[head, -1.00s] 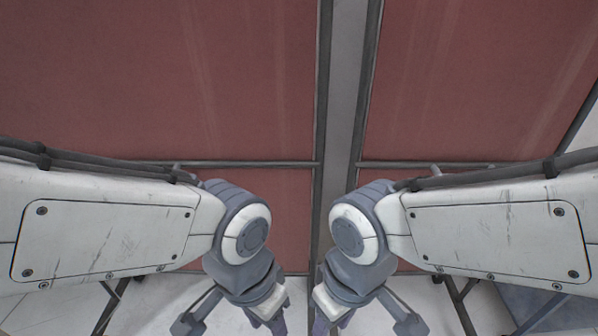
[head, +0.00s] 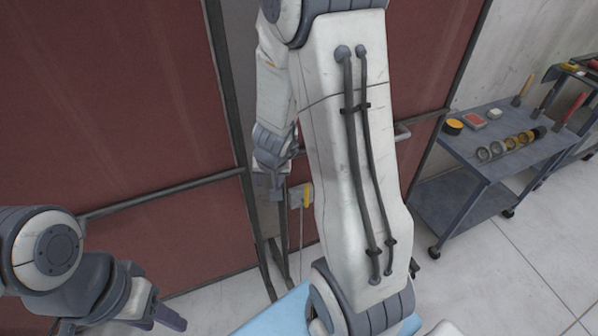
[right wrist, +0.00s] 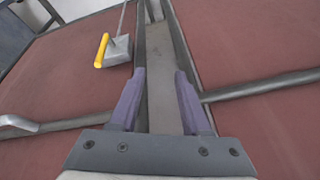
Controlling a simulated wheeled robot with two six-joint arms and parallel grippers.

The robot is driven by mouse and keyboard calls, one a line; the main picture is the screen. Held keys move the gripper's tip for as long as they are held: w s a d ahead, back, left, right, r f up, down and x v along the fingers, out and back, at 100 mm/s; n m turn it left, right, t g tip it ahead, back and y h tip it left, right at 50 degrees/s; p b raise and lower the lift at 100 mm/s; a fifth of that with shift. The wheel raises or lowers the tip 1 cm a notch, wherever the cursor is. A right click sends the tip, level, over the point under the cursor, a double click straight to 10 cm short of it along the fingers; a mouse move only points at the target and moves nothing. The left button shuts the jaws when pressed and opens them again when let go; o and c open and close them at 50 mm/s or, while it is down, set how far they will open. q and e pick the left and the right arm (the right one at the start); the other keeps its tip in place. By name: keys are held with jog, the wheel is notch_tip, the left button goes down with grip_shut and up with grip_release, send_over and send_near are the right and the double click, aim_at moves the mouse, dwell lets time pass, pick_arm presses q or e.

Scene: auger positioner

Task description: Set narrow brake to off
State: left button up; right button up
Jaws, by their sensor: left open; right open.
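A small grey box (head: 296,198) with a yellow lever (head: 307,194) is on a thin upright rod between the red panels, just right of my right gripper (head: 270,188). In the right wrist view the grey box (right wrist: 118,51) and yellow lever (right wrist: 101,50) are at the upper left, beyond the fingers. My right gripper (right wrist: 160,84) is open and empty, apart from the lever, facing the grey post between the panels. No label is readable, so I cannot tell which brake this is. My left gripper (head: 158,312) is open and empty at the lower left.
Large red panels (head: 110,100) with grey rails (head: 165,192) stand in front. A grey post (right wrist: 160,95) runs between them. A dark cart (head: 470,190) with several small items stands at the right. The floor (head: 500,280) in front of it is clear.

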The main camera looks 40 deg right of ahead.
jog(key=s+d+f+m+g+h, duration=0.1)
jog(key=s+d+f+m+h, duration=0.15)
jog(key=d, duration=0.65)
jog(key=b, duration=0.6)
send_over(306, 205)
jog(key=shift+y, duration=0.25)
jog(key=f, duration=0.8)
jog(key=shift+w+d+f, duration=0.25)
jog(key=shift+d+f, duration=0.05)
jog(key=shift+f, duration=0.1)
pick_arm(q)
notch_tip(306, 205, down, 6)
jog(key=shift+s+r, duration=0.1)
jog(key=shift+r, duration=0.05)
pick_arm(e)
grip_shut()
